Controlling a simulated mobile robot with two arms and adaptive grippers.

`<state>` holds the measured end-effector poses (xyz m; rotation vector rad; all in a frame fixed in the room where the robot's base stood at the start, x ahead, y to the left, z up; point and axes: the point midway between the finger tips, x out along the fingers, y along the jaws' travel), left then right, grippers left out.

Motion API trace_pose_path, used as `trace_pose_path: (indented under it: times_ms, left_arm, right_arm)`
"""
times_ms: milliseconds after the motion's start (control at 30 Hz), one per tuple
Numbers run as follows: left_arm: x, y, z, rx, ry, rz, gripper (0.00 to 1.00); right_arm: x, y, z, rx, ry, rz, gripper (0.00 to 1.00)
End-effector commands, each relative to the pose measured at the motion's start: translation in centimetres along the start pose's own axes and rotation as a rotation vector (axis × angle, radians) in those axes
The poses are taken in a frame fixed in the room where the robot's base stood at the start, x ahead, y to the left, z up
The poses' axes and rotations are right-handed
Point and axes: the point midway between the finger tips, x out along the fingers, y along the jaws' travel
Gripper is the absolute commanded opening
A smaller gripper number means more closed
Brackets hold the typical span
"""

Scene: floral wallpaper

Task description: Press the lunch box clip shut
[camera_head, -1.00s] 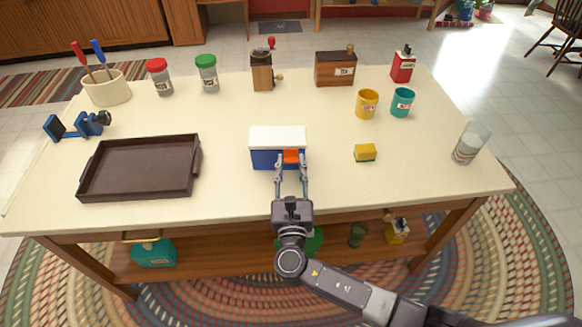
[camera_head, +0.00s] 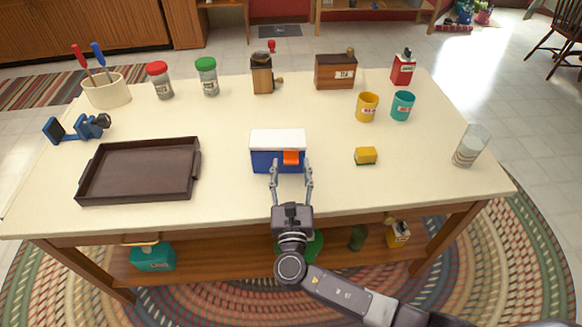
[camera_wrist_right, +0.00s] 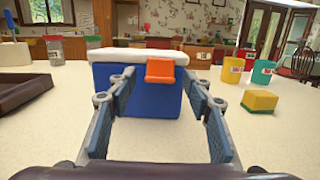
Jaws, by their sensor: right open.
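The lunch box (camera_head: 265,158) has a blue body and a white lid and stands upright near the front middle of the table. Its orange clip (camera_head: 291,157) is on the front face, right of centre, at the lid's edge. In the right wrist view the lunch box (camera_wrist_right: 130,95) is straight ahead, and the clip (camera_wrist_right: 160,70) lies flat or nearly flat against the front; I cannot tell whether it is latched. My right gripper (camera_head: 291,168) is open and empty, its fingertips just in front of the box below the clip. My left gripper is not in view.
A dark tray (camera_head: 140,198) lies to the left. Jars and a wooden grinder stand along the back. The table front between tray and box is clear.

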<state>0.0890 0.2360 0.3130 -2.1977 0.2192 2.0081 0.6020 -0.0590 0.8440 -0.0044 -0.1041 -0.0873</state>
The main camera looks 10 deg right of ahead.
Motion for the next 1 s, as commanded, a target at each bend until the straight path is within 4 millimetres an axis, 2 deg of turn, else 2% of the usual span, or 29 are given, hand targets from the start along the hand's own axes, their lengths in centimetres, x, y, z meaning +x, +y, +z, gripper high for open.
trace_pose_path:
  times_ms: [400,533,700,1000]
  left_arm:
    - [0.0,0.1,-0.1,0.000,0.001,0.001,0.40]
    - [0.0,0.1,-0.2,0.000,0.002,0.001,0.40]
    - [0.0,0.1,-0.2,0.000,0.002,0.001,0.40]
    - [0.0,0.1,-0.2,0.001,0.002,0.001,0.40]
  right_arm:
    - [-8.1,0.0,-0.2,0.000,0.004,0.000,0.46]
    - [-10.2,0.0,-0.1,0.000,0.003,0.001,0.46]
    - [-11.4,0.0,0.0,0.000,0.001,0.000,0.46]
    - [-11.6,0.0,0.0,0.000,0.000,0.000,0.46]
